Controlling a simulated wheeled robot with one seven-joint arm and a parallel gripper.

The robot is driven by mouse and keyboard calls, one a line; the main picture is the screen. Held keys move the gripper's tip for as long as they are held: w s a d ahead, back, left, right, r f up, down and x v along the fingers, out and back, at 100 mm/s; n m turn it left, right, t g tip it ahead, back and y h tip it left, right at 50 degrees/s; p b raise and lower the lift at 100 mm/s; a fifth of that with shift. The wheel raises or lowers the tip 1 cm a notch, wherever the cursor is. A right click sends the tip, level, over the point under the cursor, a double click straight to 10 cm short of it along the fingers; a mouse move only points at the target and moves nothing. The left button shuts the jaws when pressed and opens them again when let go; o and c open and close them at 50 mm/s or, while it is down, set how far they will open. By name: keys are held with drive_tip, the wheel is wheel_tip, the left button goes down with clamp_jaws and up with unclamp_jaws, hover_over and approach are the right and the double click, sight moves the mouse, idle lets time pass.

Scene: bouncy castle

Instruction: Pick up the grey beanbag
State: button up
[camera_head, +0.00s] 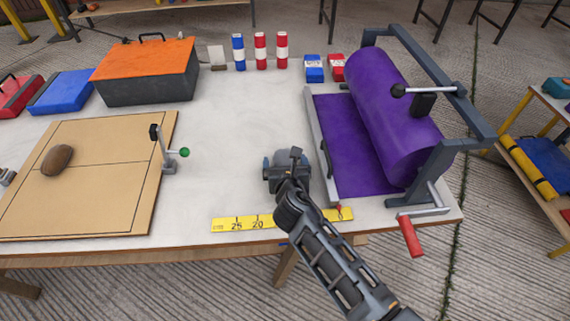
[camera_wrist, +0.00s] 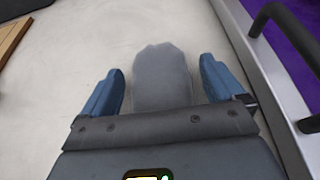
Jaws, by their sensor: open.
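The grey beanbag (camera_wrist: 162,75) lies on the pale table top in the wrist view, a smooth rounded grey shape. My gripper (camera_wrist: 162,85) is open, with one blue finger on each side of the beanbag. A narrow gap shows between the beanbag and each finger. The beanbag's near end is hidden by the gripper body. In the head view my gripper (camera_head: 284,163) is low over the table, left of the purple roller frame, and largely hides the beanbag.
The purple roller (camera_head: 385,110) in its grey frame stands close on the right. A wooden board (camera_head: 100,190) with a brown oval object (camera_head: 57,160) lies left, with a green-knobbed lever (camera_head: 168,155). A yellow ruler (camera_head: 240,223) runs along the front edge. The table behind my gripper is clear.

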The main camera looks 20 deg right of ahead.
drive_tip(key=c, duration=1.4)
drive_tip(key=shift+r, duration=0.15)
